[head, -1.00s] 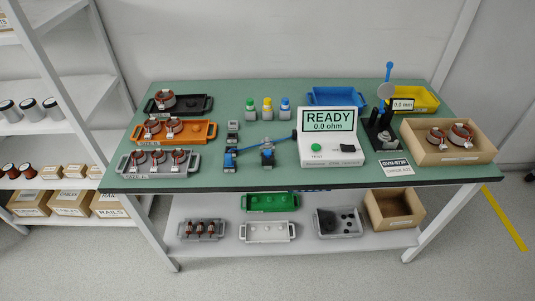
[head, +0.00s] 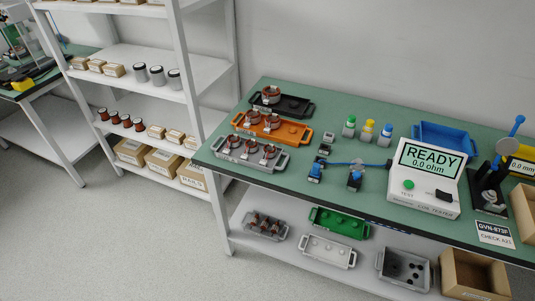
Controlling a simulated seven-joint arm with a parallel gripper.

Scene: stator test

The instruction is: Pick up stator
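Several copper-wound stators sit in trays at the left end of the green table. One stator (head: 270,95) is in the black tray (head: 297,107). Two stators, one of them here (head: 243,119), are in the orange tray (head: 311,133). Three stators, one of them here (head: 251,149), are in the grey tray (head: 229,156), each with a small white tag. The cardboard box at the right edge shows only its side, so its contents are out of view. My gripper is not in view.
A tester (head: 427,185) reading READY 0.0 ohm stands right of blue-topped clamps (head: 355,178). Coloured bottles (head: 368,131) and a blue tray (head: 440,139) stand behind. A lower shelf holds a green tray (head: 340,222) and other bins. Shelving (head: 150,54) stands left; floor in front is clear.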

